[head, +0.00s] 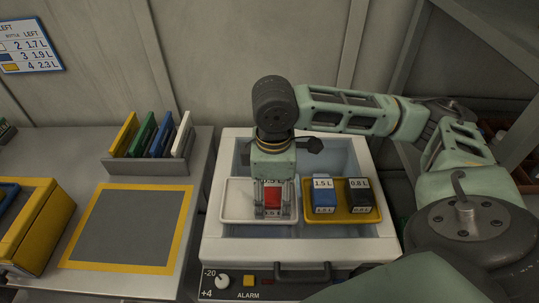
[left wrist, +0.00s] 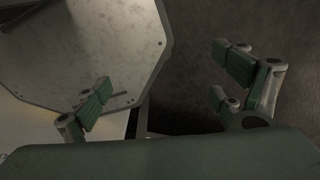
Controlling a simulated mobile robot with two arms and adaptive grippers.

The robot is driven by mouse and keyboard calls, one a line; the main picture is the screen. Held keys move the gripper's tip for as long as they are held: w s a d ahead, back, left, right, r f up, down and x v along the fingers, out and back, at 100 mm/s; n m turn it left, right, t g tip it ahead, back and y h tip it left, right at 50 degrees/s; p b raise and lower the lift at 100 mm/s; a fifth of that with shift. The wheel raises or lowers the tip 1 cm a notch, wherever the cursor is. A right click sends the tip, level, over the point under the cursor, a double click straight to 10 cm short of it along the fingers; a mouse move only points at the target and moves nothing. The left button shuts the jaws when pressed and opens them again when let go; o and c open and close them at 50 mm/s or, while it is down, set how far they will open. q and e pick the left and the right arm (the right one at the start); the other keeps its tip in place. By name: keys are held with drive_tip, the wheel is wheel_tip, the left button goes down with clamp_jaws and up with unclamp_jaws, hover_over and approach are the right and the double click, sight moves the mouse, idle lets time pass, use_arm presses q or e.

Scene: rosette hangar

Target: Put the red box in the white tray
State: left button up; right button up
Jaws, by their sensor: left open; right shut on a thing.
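The red box (head: 272,197) is in the white tray's area, seen from above between the fingers of my right gripper (head: 273,207). The right gripper points down and is shut on the red box. The white tray (head: 235,209) lies inside the open chest on the left side; its rim shows around the gripper. I cannot tell whether the box touches the tray floor. My left gripper (left wrist: 165,95) shows in the left wrist view, open with nothing between its fingers; it is not seen in the head view.
A yellow tray (head: 341,216) beside the white one holds a blue box (head: 324,196) and a black box (head: 358,194). The chest (head: 218,249) has a raised rim. A grey mat with yellow border (head: 76,264) lies left, before a rack of coloured panels (head: 148,166).

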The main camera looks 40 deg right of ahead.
sight(242, 200)
drive_tip(key=w+f, duration=0.1)
drive_tip(key=w, duration=0.2)
drive_tip(key=w+a+f+p, duration=0.1)
drive_tip(key=w+f, duration=0.1)
drive_tip(key=w, duration=0.1)
drive_tip(key=w+a+f, duration=0.1)
drive_tip(key=w+f, duration=0.1)
drive_tip(key=w, duration=0.1)
drive_tip(key=shift+w+a+f, duration=0.15)
drive_tip(key=shift+w+f+p, duration=0.3)
drive_tip(key=shift+w+f, duration=0.25)
drive_tip(key=shift+w, duration=0.25)
drive_tip(key=shift+w+f, duration=0.1)
drive_tip(key=shift+f, duration=0.05)
wheel_tip(242, 200, down, 3)
drive_tip(key=shift+f+p, duration=0.1)
drive_tip(key=shift+p, duration=0.4)
drive_tip(key=shift+f, duration=0.35)
use_arm(q)
drive_tip(key=a+r, duration=0.2)
drive_tip(key=shift+w+r, duration=0.3)
drive_tip(key=shift+w, duration=0.1)
use_arm(e)
drive_tip(key=shift+a+f, duration=0.1)
